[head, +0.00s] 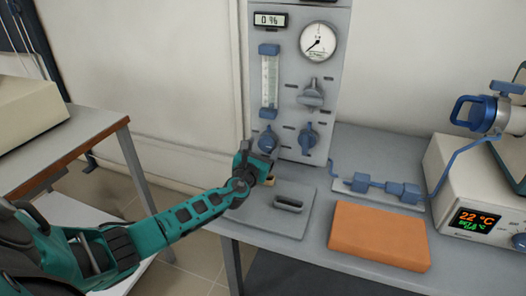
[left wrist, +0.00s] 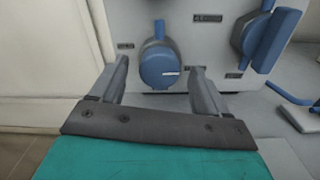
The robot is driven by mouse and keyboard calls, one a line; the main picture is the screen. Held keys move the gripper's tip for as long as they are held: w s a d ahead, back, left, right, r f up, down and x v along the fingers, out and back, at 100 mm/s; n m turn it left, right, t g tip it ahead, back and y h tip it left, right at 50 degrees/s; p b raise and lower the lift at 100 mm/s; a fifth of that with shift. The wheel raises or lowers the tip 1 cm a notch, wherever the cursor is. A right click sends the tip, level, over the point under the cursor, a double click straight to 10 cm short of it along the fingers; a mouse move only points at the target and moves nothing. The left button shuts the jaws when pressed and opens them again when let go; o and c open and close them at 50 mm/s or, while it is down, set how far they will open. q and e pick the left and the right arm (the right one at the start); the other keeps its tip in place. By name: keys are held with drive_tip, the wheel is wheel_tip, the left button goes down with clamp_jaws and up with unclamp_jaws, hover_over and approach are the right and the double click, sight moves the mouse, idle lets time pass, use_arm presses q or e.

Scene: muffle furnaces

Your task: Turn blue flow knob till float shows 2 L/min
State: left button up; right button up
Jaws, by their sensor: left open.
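The blue flow knob (head: 268,139) sits on the grey panel (head: 290,108) just under the flow tube (head: 269,82). The tube has blue end blocks; its float and scale are too small to read. My left gripper (head: 258,162) is open, just in front of and below the knob. In the left wrist view the round blue knob (left wrist: 159,68), with a white mark, shows between the two open fingers of my left gripper (left wrist: 160,66), beyond their tips. I cannot tell whether they touch it. My right gripper is not in view.
A blue valve handle (head: 308,139) sits right of the knob, below a grey knob (head: 312,96). A gauge (head: 318,41) and a 0 % display (head: 270,19) are above. A grey handled plate (head: 262,222), an orange block (head: 379,236) and a 22 °C controller (head: 470,180) are on the bench.

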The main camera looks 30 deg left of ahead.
use_arm(q)
drive_tip(key=shift+w+a, duration=0.1)
drive_tip(key=shift+w, duration=0.2)
drive_tip(key=c, duration=1)
drive_tip(key=shift+c, duration=0.2)
